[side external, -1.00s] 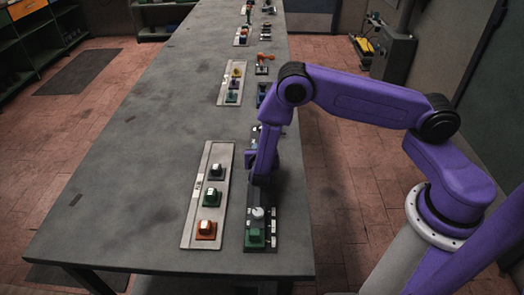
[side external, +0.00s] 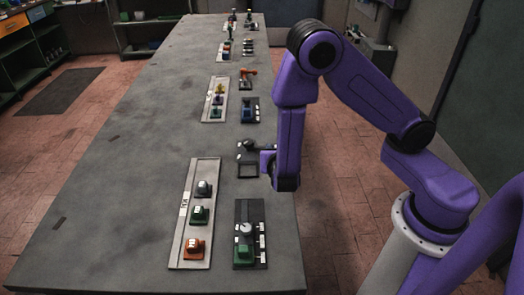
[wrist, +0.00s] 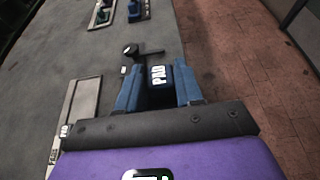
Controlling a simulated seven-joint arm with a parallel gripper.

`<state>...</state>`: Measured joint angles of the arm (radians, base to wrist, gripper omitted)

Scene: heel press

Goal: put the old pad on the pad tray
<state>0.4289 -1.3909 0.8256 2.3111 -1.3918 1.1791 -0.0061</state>
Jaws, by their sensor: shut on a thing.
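In the wrist view, the old pad (wrist: 158,75) is a dark block with a white "PAD" label. It sits between the two blue fingers of my gripper (wrist: 158,88), which is shut on it. In the side view the pad does not show, and my wrist hangs by the table's right edge, hiding the fingers. A long pale tray (side external: 179,246) lies left of my arm, with a grey, a green and an orange block in a row. I cannot tell whether it is the pad tray.
A dark board (side external: 240,212) with a white knob and a green block stands at the table's near right. Beyond it is a dark fixture with a round knob (side external: 249,146). More stations line the table further back. The table's left side is clear.

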